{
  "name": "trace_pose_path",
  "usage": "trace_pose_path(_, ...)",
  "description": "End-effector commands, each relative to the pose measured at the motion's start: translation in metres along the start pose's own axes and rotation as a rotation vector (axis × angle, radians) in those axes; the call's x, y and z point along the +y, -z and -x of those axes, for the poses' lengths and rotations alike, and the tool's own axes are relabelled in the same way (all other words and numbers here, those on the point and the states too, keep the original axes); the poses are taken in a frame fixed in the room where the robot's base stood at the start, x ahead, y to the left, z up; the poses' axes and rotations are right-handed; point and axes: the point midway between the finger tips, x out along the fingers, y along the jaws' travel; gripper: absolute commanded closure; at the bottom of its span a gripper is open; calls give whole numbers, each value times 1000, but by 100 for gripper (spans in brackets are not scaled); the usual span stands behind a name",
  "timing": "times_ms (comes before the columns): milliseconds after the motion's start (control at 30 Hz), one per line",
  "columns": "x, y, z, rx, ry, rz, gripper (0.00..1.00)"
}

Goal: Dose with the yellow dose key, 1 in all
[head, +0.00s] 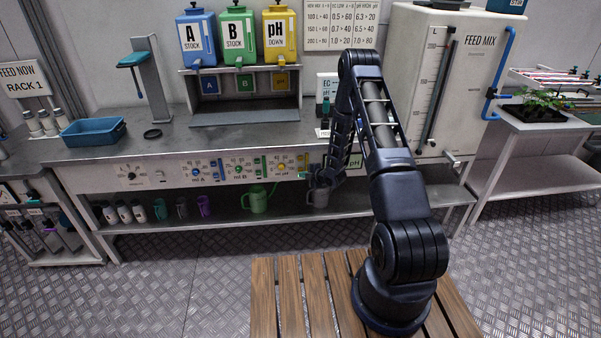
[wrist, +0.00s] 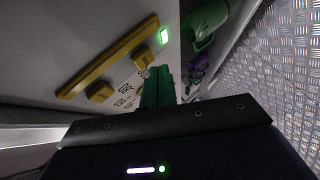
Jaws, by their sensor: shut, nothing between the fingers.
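The yellow dosing section (head: 281,168) is on the bench's front panel, at the right end of a row with blue and green sections. In the wrist view a long yellow bar (wrist: 105,58) and two small yellow blocks, one nearer (wrist: 99,92) and one farther (wrist: 140,58), stand out from the pale panel. I cannot tell for sure which is the dose key. My gripper (head: 314,182) is low in front of the panel, right of the yellow section. Its green fingers (wrist: 159,76) are shut and empty, apart from the yellow blocks in the wrist picture.
A green light (wrist: 165,34) glows on the panel. A green jug (head: 255,199) and a grey jug (head: 318,196) stand on the shelf below, near my gripper. Blue, green and yellow stock tanks (head: 279,36) stand above the bench. The feed mix tank (head: 462,70) is right.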

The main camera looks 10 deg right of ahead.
Motion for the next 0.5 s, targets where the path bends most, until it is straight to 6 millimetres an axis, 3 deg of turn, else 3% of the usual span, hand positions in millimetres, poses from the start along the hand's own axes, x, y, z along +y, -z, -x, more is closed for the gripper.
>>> trace_pose_path(500, -5, 5, 6, 1, 0, -1, 100)
